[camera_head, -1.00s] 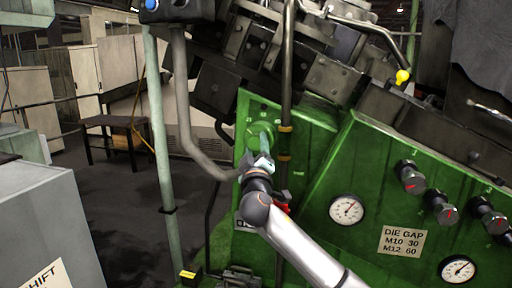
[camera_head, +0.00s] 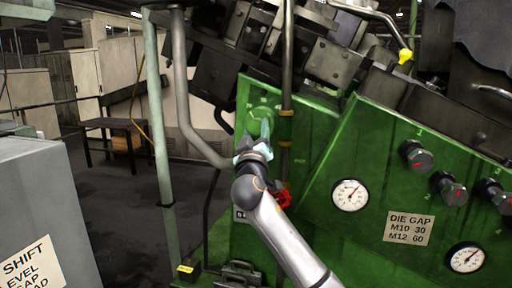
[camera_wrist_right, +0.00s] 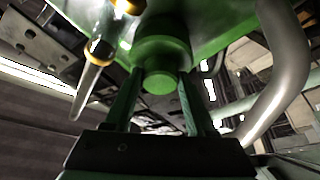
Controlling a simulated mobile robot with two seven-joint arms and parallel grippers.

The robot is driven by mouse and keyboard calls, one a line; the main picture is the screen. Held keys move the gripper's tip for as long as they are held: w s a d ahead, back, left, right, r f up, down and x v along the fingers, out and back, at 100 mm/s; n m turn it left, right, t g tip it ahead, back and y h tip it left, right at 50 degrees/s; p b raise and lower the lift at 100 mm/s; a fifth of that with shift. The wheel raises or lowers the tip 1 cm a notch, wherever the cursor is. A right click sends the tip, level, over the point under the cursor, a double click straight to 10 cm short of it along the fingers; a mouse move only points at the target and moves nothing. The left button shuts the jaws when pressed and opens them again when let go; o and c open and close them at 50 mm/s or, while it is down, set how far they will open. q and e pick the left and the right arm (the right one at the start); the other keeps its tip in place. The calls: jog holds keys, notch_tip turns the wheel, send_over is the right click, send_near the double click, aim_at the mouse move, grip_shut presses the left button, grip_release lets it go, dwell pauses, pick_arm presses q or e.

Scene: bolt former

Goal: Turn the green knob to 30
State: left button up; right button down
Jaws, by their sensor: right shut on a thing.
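The green knob (camera_head: 256,113) sits on the upper left green panel of the machine, with small markings around it too small to read. It also shows in the right wrist view (camera_wrist_right: 160,55) as a stepped round green knob. My right gripper (camera_head: 264,130) is at the knob, its fingers on either side of it and shut on it. In the right wrist view the two fingers (camera_wrist_right: 161,77) reach up to the knob's end. The gripper hides part of the knob in the head view, and its setting cannot be read. My left gripper is not in view.
A dark vertical pipe (camera_head: 287,60) runs close to the right of the knob. A red handwheel (camera_head: 282,195) is below my wrist. A DIE GAP sign (camera_head: 409,228) reads M10 30, M12 60. Gauges (camera_head: 350,195) and black knobs (camera_head: 416,155) are on the right panel.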

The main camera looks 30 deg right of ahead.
jog(key=f+m+h+b, duration=0.1)
jog(key=m+b, duration=0.1)
jog(key=b, duration=0.1)
jog(key=shift+a+g, duration=0.1)
jog(key=shift+g, duration=0.2)
jog(key=m+b, duration=0.2)
jog(key=m+g+h+b, duration=0.1)
jog(key=m+b, duration=0.1)
jog(key=b, duration=0.1)
jog(key=shift+w+r+h, duration=0.1)
jog(key=shift+w+h, duration=0.05)
jog(key=shift+h, duration=0.15)
jog(key=shift+a+r+m+g+h+b, duration=0.1)
jog(key=shift+m+g+h+b, duration=0.2)
jog(key=shift+m+b, duration=0.6)
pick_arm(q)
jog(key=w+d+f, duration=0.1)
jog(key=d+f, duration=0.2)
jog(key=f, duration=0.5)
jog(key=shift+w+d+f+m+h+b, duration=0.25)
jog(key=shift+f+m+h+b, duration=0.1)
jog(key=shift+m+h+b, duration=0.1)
pick_arm(e)
jog(key=shift+r+m+g+h, duration=0.15)
jog(key=shift+m+g+h, duration=0.15)
jog(key=shift+m, duration=0.4)
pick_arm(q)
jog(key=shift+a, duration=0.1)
